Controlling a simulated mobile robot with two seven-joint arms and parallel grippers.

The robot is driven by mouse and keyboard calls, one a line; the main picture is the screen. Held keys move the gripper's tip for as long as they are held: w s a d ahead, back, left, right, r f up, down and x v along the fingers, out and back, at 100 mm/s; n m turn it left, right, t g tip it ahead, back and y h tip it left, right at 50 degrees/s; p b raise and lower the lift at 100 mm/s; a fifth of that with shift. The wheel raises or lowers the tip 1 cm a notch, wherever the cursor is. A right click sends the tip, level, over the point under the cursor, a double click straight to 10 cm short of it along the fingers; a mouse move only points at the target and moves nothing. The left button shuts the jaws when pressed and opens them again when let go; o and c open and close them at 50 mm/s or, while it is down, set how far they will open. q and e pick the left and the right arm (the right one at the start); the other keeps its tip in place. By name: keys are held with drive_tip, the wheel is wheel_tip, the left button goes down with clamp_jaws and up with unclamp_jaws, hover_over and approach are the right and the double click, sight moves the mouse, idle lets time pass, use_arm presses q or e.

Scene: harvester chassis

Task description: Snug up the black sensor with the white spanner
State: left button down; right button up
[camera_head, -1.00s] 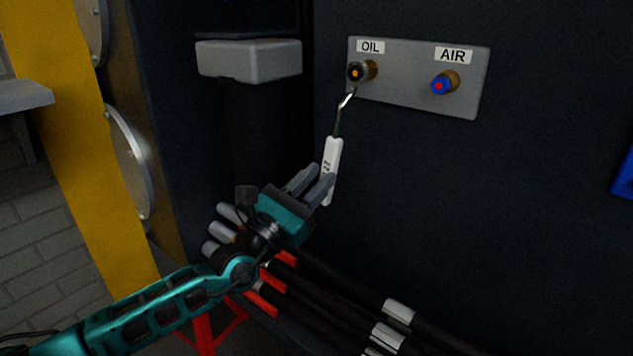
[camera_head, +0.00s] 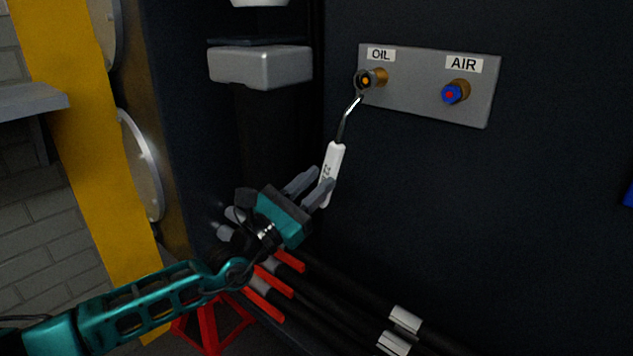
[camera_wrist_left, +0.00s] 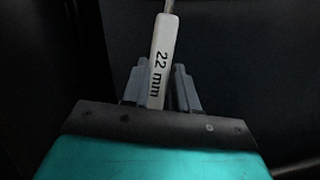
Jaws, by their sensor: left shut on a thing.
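The black sensor (camera_head: 365,80) with an orange centre sits on a brass fitting under the OIL label, on a grey plate (camera_head: 424,96). My left gripper (camera_head: 318,188) is shut on the white handle of the spanner (camera_head: 332,165), below the plate. In the left wrist view the handle of the spanner (camera_wrist_left: 161,62) reads "22 mm" between the fingers of my left gripper (camera_wrist_left: 158,85). My right gripper is out of view.
A blue sensor (camera_head: 454,93) with a red centre is under the AIR label to the right. A grey block (camera_head: 260,66) juts out left of the plate.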

use_arm(q)
drive_tip(key=s+a+p, duration=0.1)
drive_tip(key=s+a, duration=0.5)
drive_tip(key=s, duration=0.2)
idle(0.6)
drive_tip(key=shift+r, duration=0.1)
idle(1.1)
